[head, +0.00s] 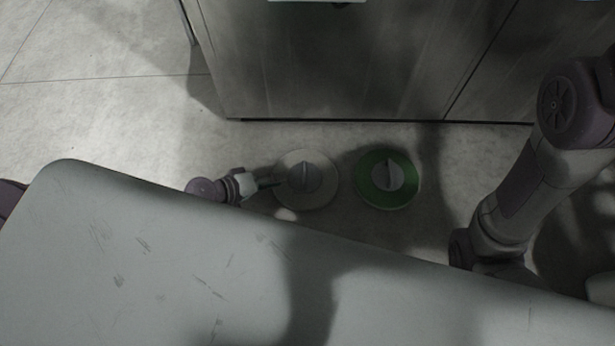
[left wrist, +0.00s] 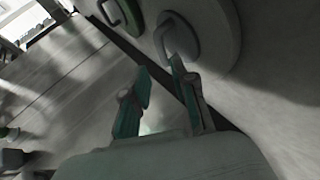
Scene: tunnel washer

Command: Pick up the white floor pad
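The white floor pad (head: 325,188) is a round disc with a grey hub and a raised handle (head: 305,174), lying on the floor before the cabinet. It also shows in the left wrist view (left wrist: 224,45), its loop handle (left wrist: 178,34) at upper middle. My left gripper (head: 267,184) is at the pad's left edge, low near the floor. In the left wrist view its two fingers (left wrist: 160,72) are apart with nothing between them; the right fingertip appears close to the handle, but contact cannot be told. My right arm shows at the right; its gripper is not visible.
A green floor pad (head: 409,190) with a similar handle lies just right of the white one; it also shows in the left wrist view (left wrist: 131,14). A grey metal cabinet (head: 330,70) stands behind both. Bare floor (head: 110,120) lies to the left.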

